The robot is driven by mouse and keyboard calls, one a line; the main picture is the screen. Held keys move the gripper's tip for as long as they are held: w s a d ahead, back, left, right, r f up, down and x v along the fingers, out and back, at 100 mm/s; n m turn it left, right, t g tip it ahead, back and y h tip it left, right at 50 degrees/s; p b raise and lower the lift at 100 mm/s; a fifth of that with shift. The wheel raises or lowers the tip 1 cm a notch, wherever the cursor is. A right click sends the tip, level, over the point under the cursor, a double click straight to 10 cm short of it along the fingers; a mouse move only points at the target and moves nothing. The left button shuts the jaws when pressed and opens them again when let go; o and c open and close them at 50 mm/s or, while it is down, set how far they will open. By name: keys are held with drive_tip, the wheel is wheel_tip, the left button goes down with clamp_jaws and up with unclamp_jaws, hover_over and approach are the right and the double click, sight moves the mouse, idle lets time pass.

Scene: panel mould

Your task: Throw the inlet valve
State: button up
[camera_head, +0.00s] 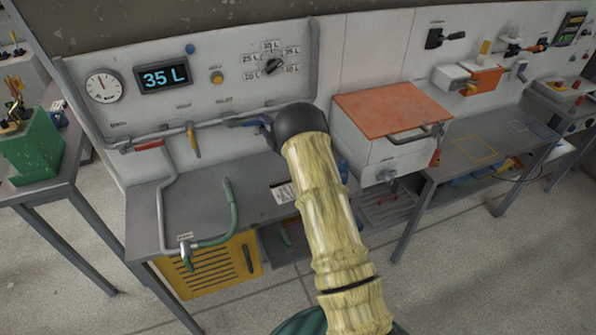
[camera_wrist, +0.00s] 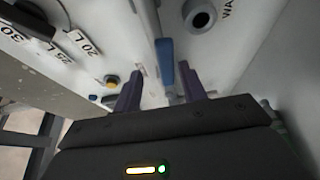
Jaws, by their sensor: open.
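A blue lever (camera_wrist: 164,62) stands out from the white panel in the wrist view, ahead of my gripper (camera_wrist: 160,84). My gripper's two dark purple fingers are open, and the lever lies between them in the picture. I cannot tell whether they touch it. In the head view the blue lever (camera_head: 243,122) sits on the grey pipe at the panel's foot, close left of my gripper (camera_head: 266,127), which my arm partly hides. The valve's label is too small to read. A red lever (camera_head: 149,145) and a yellow lever (camera_head: 193,141) sit farther left on that pipe.
A display (camera_head: 164,77) reads 35 L, beside a round gauge (camera_head: 103,86) and a volume selector knob (camera_head: 271,66). An orange-lidded box (camera_head: 392,108) stands right of my arm. A green hose (camera_head: 228,205) rises from the bench front. The bench between is mostly clear.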

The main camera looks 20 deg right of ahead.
drive_tip(key=s+d+m+g+h+b, duration=0.1)
drive_tip(key=s+m+g+h+b, duration=0.1)
drive_tip(key=s+m, duration=0.6)
drive_tip(key=s+d+m+g+h+b, duration=0.2)
drive_tip(key=s+m+g+h, duration=0.3)
drive_tip(key=s, duration=1)
drive_tip(key=r+m+h, duration=0.1)
drive_tip(key=m, duration=0.2)
drive_tip(key=shift+d, duration=0.15)
drive_tip(key=shift+s, duration=0.25)
drive_tip(key=c, duration=0.7)
drive_tip(key=s+a+m+g, duration=0.2)
drive_tip(key=s, duration=0.4)
drive_tip(key=s+a+m+g, duration=0.2)
drive_tip(key=s, duration=0.5)
drive_tip(key=s+a+m+g, duration=0.2)
drive_tip(key=s, duration=0.4)
drive_tip(key=shift+s+a+f+m+g+y, duration=0.2)
drive_tip(key=shift+s+m+g+y, duration=0.1)
drive_tip(key=shift+s+m+g, duration=0.1)
clamp_jaws()
drive_tip(key=shift+w, duration=0.15)
